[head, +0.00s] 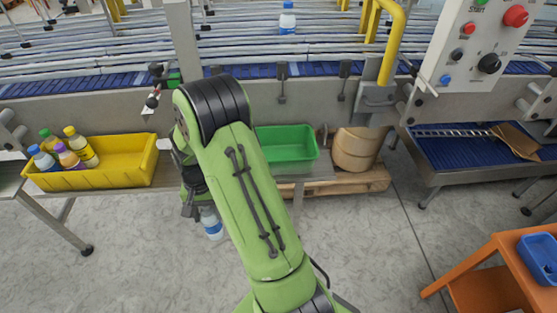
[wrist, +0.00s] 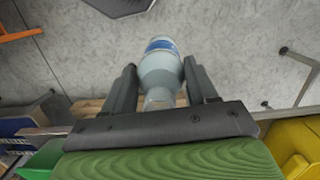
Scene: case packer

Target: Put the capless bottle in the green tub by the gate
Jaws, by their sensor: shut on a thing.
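My gripper (wrist: 160,72) is shut on a pale bottle with a blue band (wrist: 162,48). The bottle's neck end is towards my palm, between the fingers; I cannot make out whether it has a cap. In the head view the bottle (head: 212,226) hangs below my gripper, over the floor, and my arm hides most of the gripper. The green tub (head: 300,158) stands right of my gripper, behind the arm, which covers its left part. The part of its inside that shows looks empty. A green edge (wrist: 40,161) shows at the wrist view's lower left.
A yellow tub (head: 128,178) with several capped bottles stands at the left. A brown round container (head: 355,150) stands right of the green tub. A conveyor runs behind, with a bottle (head: 287,18) on it. An orange stand (head: 490,265) is at right front. Floor in front is clear.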

